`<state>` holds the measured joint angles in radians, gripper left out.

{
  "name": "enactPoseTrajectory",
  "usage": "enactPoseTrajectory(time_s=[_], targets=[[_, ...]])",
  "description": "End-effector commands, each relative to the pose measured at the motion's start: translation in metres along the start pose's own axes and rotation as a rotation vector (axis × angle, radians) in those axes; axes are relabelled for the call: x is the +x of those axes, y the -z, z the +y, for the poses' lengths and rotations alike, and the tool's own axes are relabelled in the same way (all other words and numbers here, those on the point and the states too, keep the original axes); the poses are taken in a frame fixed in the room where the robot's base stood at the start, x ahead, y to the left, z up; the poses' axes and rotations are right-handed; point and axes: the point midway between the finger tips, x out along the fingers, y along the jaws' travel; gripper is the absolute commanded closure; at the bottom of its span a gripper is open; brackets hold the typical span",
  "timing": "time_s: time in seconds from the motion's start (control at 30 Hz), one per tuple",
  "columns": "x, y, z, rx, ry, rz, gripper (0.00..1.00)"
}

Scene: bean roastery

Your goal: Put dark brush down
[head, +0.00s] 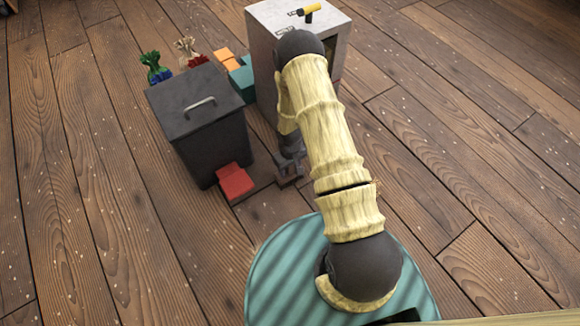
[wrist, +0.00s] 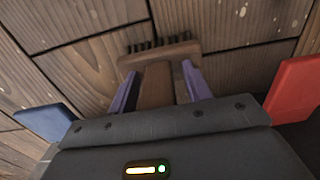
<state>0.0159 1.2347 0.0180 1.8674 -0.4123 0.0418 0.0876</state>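The dark brush (wrist: 157,85) shows in the wrist view, with a brown wooden handle and head and dark bristles at its far edge. My gripper (wrist: 160,80) has its two purple fingers on either side of the handle and is shut on it. Wooden floor shows behind and around the brush; I cannot tell whether the bristles touch it. In the head view my gripper (head: 289,170) is low, just right of the dark bin, and the brush cannot be made out clearly there.
A dark lidded bin (head: 205,120) with a red pedal (head: 235,181) stands left of my gripper. A pale cabinet (head: 265,70) stands behind, with a yellow-and-black tool (head: 310,12) on top. Teal and orange boxes (head: 228,60) sit between them. Open plank floor lies right.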

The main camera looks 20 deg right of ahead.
Motion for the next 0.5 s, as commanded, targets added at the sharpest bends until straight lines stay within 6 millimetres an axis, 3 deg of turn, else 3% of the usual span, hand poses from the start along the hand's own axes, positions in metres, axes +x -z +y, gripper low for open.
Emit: enactPoseTrajectory(time_s=[0.27, 0.5], targets=[[-0.006, 0.0, 0.0, 0.0, 0.0, 0.0, 0.51], [-0.037, 0.001, 0.0, 0.0, 0.0, 0.002, 0.51]])
